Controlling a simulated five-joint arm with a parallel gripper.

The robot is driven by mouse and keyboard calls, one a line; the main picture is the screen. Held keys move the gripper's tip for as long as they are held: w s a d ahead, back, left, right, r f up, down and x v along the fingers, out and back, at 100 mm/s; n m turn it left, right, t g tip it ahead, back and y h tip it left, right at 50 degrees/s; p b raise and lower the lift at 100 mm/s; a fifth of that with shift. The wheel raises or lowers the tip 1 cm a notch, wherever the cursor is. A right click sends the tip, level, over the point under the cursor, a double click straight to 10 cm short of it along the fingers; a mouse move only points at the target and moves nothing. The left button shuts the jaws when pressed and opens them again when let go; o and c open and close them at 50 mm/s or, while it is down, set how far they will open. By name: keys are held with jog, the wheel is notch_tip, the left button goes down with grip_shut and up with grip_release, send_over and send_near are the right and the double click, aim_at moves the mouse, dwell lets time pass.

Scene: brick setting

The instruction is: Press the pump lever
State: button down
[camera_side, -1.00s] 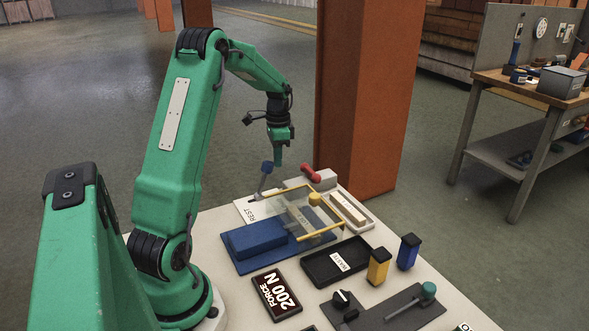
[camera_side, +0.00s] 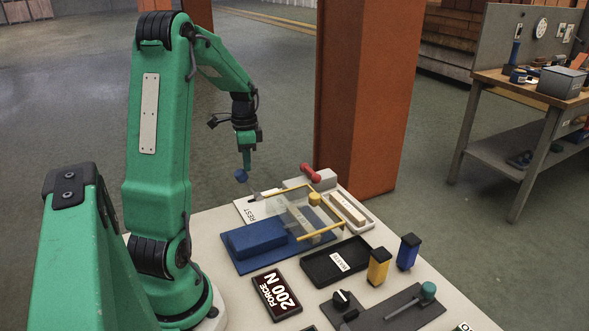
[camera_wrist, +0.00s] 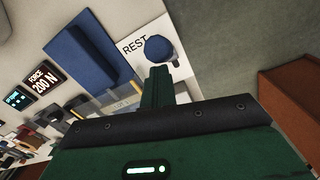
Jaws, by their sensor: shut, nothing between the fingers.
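The pump lever, a grey rod with a blue knob (camera_side: 241,175), stands at the far left edge of the table, beside the white REST plate (camera_side: 246,213). It leans far over to the left, with the knob out past the table edge. My gripper (camera_side: 246,164) is shut and empty, pointing down right above the knob. They look in contact, but I cannot be sure. In the wrist view, the knob (camera_wrist: 159,48) lies just beyond my shut fingertips (camera_wrist: 158,72), and most of the rod is hidden under it. The dark display (camera_side: 277,294) reads FORCE 200 N.
A blue block (camera_side: 254,238) on a blue base and a clear guard with yellow rails (camera_side: 322,234) stand close to the lever. A red handle (camera_side: 311,172), a black tray (camera_side: 322,268) and an orange post (camera_side: 372,120) are farther right.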

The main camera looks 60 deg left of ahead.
jog(key=shift+s+f, duration=0.2)
jog(key=shift+s, duration=0.35)
jog(key=shift+s+f, duration=0.2)
jog(key=shift+s, duration=0.35)
jog(key=shift+d, duration=0.1)
jog(key=shift+w+d+r, duration=0.15)
jog(key=shift+w+r, duration=0.15)
jog(key=shift+w, duration=0.45)
jog(key=w+r, duration=0.2)
jog(key=w, duration=0.2)
jog(key=s+r, duration=0.6)
jog(key=s, duration=0.1)
jog(key=shift+s+r, duration=0.15)
jog(key=shift+r, duration=0.25)
